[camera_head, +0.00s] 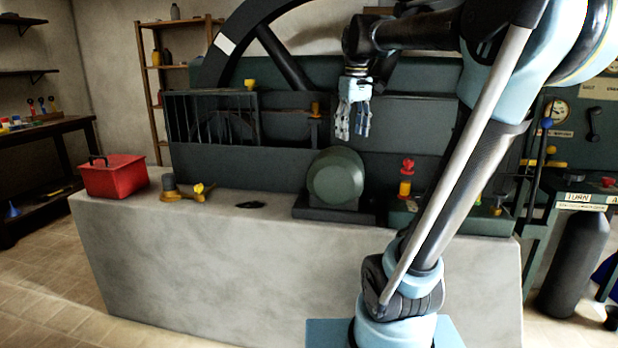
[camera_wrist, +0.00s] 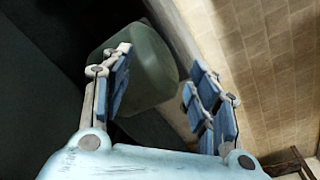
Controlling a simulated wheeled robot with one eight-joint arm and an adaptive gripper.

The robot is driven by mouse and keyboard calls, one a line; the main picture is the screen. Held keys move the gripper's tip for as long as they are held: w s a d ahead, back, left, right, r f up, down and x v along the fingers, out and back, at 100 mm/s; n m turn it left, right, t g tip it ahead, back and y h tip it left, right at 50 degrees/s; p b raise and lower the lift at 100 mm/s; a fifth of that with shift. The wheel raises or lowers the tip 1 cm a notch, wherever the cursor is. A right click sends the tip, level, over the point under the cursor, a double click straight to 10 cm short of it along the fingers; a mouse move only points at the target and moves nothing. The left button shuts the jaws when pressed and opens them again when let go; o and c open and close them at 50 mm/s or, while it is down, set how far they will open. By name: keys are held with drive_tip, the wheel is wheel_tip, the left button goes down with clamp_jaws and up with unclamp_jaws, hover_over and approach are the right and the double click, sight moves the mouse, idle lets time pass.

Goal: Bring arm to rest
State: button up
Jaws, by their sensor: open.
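My gripper (camera_head: 352,120) hangs pointing down from my raised arm in the head view. It is above and slightly right of the round green housing (camera_head: 335,180) on the machine plinth. In the wrist view my gripper (camera_wrist: 165,95) has its blue-padded fingers apart, with nothing between them. The green housing (camera_wrist: 150,65) shows beyond the fingers there, apart from them.
The concrete plinth (camera_head: 200,265) carries a red toolbox (camera_head: 114,177), a yellow-handled part (camera_head: 200,190) and a red-and-yellow fitting (camera_head: 406,180). The dark flywheel (camera_head: 225,50) rises behind. A gas cylinder (camera_head: 575,265) stands at right. The tiled floor at left is clear.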

drive_tip(key=s+d+f+m, duration=0.2)
drive_tip(key=s+f, duration=0.4)
drive_tip(key=f, duration=0.4)
drive_tip(key=s+d+f+m, duration=0.2)
drive_tip(key=s+f, duration=0.5)
drive_tip(key=f, duration=0.3)
drive_tip(key=s+d+f+m+t, duration=0.1)
drive_tip(key=s+d+f+m, duration=0.1)
drive_tip(key=s+f, duration=0.5)
wheel_tip(320, 180, down, 3)
drive_tip(key=shift+s+f+m, duration=0.1)
drive_tip(key=shift+s+m, duration=0.15)
drive_tip(key=shift+m, duration=0.05)
